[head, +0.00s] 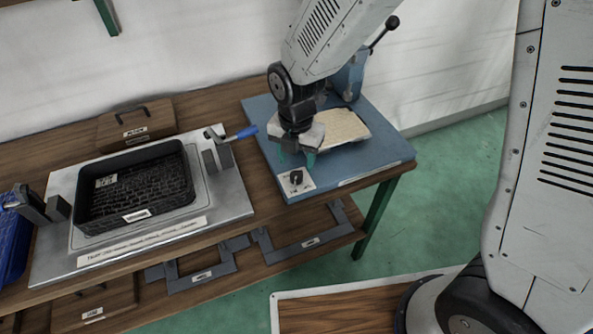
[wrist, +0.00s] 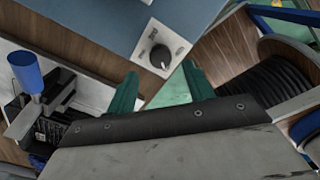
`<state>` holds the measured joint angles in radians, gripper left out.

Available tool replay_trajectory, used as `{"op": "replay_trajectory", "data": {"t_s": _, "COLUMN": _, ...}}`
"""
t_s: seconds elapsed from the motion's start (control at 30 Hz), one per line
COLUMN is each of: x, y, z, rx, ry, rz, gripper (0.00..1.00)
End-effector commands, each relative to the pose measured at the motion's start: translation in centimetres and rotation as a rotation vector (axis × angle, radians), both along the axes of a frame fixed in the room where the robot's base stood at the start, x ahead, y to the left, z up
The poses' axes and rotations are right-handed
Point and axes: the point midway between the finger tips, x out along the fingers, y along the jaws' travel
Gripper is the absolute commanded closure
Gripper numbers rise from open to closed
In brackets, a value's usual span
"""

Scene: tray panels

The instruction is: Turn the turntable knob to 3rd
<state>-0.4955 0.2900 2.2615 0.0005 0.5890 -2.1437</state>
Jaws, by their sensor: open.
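The black turntable knob (head: 296,177) sits on a white plate (head: 309,185) at the front corner of the blue base (head: 385,160). It also shows in the wrist view (wrist: 160,56), with a pale pointer mark on it; the printed labels are too small to read. My gripper (head: 297,159) has its teal fingers pointing down just behind the knob in the head view. In the wrist view the fingers (wrist: 161,80) are spread apart, with the knob beyond their tips and nothing between them. A beige panel (head: 345,126) lies on the blue base, partly hidden behind my gripper.
A black tray (head: 182,196) sits in a grey fixture (head: 233,200) to the left, beside a blue-handled clamp (head: 241,134). A blue press with a black-knobbed lever (head: 391,23) stands behind the panel. A blue bin (head: 12,250) is at far left. Grey brackets (head: 312,240) lie on the lower shelf.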

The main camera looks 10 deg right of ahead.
Motion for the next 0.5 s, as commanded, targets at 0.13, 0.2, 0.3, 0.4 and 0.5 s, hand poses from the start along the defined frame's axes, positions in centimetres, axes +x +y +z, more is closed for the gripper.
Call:
{"op": "replay_trajectory", "data": {"t_s": 0.13, "x": -0.1, "y": -0.1, "z": -2.6, "rx": -0.001, "ry": 0.004, "rz": -0.002, "gripper": 0.48}}
{"op": "replay_trajectory", "data": {"t_s": 0.2, "x": -0.1, "y": -0.1, "z": -3.6, "rx": -0.001, "ry": 0.004, "rz": -0.002, "gripper": 0.48}}
{"op": "replay_trajectory", "data": {"t_s": 0.3, "x": -0.1, "y": -0.1, "z": -4.6, "rx": -0.001, "ry": 0.003, "rz": -0.003, "gripper": 0.48}}
{"op": "replay_trajectory", "data": {"t_s": 0.4, "x": 0.0, "y": 0.0, "z": -5.1, "rx": 0.000, "ry": 0.001, "rz": -0.003, "gripper": 0.48}}
{"op": "replay_trajectory", "data": {"t_s": 0.5, "x": 0.0, "y": 0.0, "z": -5.2, "rx": 0.000, "ry": 0.001, "rz": -0.003, "gripper": 0.48}}
